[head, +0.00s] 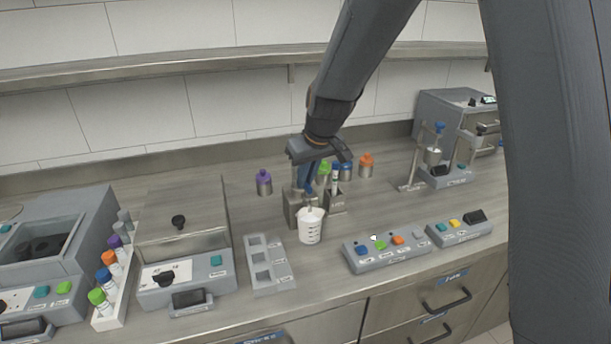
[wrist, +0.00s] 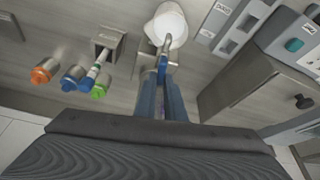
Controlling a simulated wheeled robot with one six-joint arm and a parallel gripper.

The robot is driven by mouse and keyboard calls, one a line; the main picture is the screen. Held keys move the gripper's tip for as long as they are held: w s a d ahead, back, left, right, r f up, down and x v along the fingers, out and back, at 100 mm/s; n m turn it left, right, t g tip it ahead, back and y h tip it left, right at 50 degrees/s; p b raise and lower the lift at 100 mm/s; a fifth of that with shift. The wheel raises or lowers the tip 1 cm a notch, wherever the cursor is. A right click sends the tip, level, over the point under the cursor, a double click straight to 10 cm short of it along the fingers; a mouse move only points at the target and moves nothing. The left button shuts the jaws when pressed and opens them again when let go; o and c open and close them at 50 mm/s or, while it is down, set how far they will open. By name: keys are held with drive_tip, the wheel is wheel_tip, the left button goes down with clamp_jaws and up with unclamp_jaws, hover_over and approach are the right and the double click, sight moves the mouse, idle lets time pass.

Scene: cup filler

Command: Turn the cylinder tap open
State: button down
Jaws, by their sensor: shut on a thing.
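My gripper (head: 309,188) points down at the grey metal cylinder stand (head: 291,208) in the middle of the counter. In the wrist view its fingers (wrist: 162,88) are shut on the small blue tap (wrist: 162,68). A metal spout runs from the tap toward a white cup. The white cup (head: 311,228) stands upright in front of the stand, under the spout, and shows in the wrist view (wrist: 172,22). The fingers and my wrist hide much of the tap and stand, so I cannot tell how far the tap is turned.
A small holder (head: 336,203) with a blue-capped tube stands close on the right. Orange (head: 366,166), green and purple (head: 264,182) capped bottles stand behind. A button panel (head: 385,252) lies front right and a grey slotted tray (head: 267,264) front left.

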drive_tip(key=shift+m+p, duration=0.5)
drive_tip(key=shift+p, duration=0.2)
drive_tip(key=c, duration=1.8)
unclamp_jaws()
drive_tip(key=shift+c, duration=0.2)
drive_tip(key=b+v, duration=0.2)
drive_tip(key=v, duration=0.5)
drive_tip(key=shift+s+r, duration=0.2)
drive_tip(key=shift+r, duration=0.2)
